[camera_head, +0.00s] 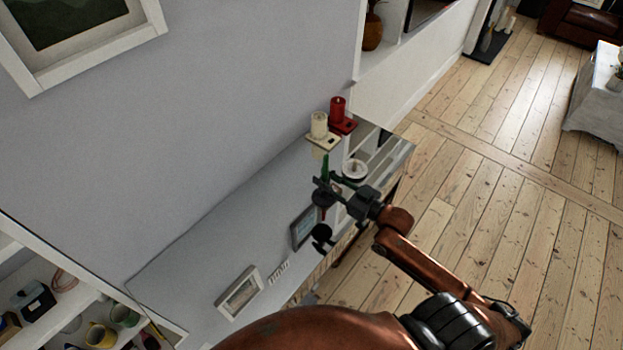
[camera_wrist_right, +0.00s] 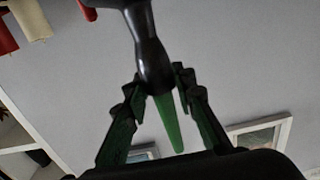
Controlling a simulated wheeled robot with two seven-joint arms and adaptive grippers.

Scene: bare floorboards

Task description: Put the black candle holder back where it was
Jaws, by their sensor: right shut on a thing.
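The black candle holder (camera_head: 323,197) is in my right gripper (camera_head: 340,186), over the grey cabinet top in the head view. In the right wrist view the dark, narrow-waisted holder (camera_wrist_right: 153,60) runs down from the top edge between the fingers of my right gripper (camera_wrist_right: 163,112). A tapered green piece shows at its lower end; it looks like a candle. My right gripper is shut on the holder. A dark shape below it may be its reflection or its base; I cannot tell, nor whether the holder touches the top. My left gripper is not in view.
A cream candle (camera_head: 319,125) and a red candle (camera_head: 337,109) on square holders stand just beyond the gripper. A white round dish (camera_head: 355,170) is close right. Picture frames (camera_head: 239,292) stand nearer me. The cabinet top (camera_head: 205,245) is clear toward the wall.

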